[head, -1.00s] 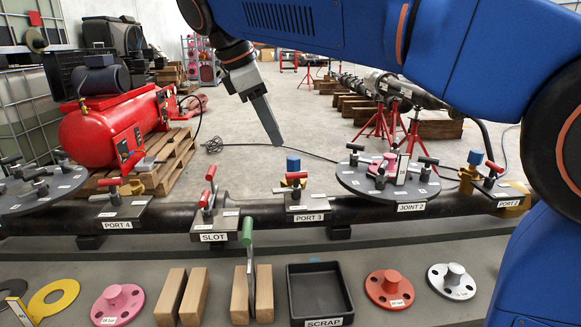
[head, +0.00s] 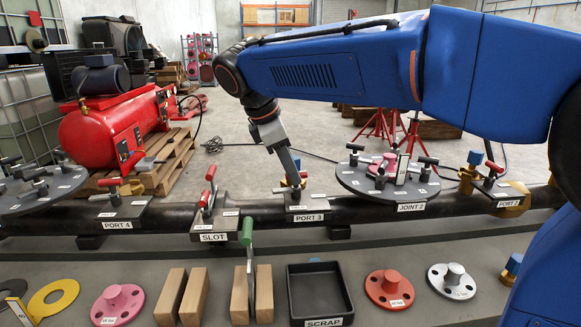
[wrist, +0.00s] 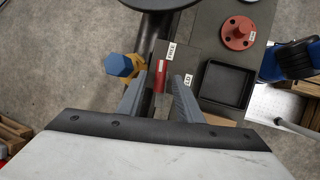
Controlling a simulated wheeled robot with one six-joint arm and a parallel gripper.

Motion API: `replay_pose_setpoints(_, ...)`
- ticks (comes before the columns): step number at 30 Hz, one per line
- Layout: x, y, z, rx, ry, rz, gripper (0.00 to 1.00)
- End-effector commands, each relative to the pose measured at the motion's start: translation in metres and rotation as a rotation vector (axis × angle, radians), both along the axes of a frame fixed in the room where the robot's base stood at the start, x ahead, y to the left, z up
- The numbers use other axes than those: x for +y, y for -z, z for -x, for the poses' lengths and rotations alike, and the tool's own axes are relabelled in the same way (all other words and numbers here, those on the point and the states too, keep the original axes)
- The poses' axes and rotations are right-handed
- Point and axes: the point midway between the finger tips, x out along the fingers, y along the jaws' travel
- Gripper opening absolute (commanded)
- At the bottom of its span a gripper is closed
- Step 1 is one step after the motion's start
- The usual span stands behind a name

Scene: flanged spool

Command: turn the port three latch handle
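The port three latch is a dark plate (head: 308,202) labelled PORT 3 on the black pipe. Its red handle (wrist: 161,75) shows in the wrist view, lying between the two fingertips. In the head view only a bit of the handle (head: 303,174) shows beside the finger. My gripper (wrist: 161,79) is open, with a finger on each side of the red handle. In the head view my gripper (head: 294,181) points down just over the port three plate. I cannot tell whether either finger touches the handle.
A blue-topped yellow fitting (wrist: 118,66) stands left of my fingers in the wrist view. The slot latch (head: 211,205) and joint 2 disc (head: 372,182) flank port three. The scrap tray (head: 319,290) lies in front.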

Motion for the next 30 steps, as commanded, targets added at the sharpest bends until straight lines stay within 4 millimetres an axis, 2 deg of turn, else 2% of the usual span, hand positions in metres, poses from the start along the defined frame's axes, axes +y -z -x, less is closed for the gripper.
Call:
replay_pose_setpoints(4,-0.0001,-0.0001,0.0,0.0,0.0,0.0,0.3)
replay_pose_setpoints(8,0.0,-0.0002,0.0,0.0,0.0,0.0,0.0)
replay_pose_setpoints(25,-0.0005,0.0001,0.0011,0.001,-0.064,0.001,0.0)
replay_pose_setpoints(26,-0.0005,0.0001,0.0011,0.001,-0.064,0.001,0.19)
replay_pose_setpoints(27,-0.0005,0.0,0.0011,0.001,-0.064,0.001,0.28)
replay_pose_setpoints(28,-0.0005,0.0,0.0011,0.001,-0.064,0.001,0.33)
replay_pose_setpoints(30,-0.0005,0.0,0.0011,0.001,-0.064,0.001,0.33)
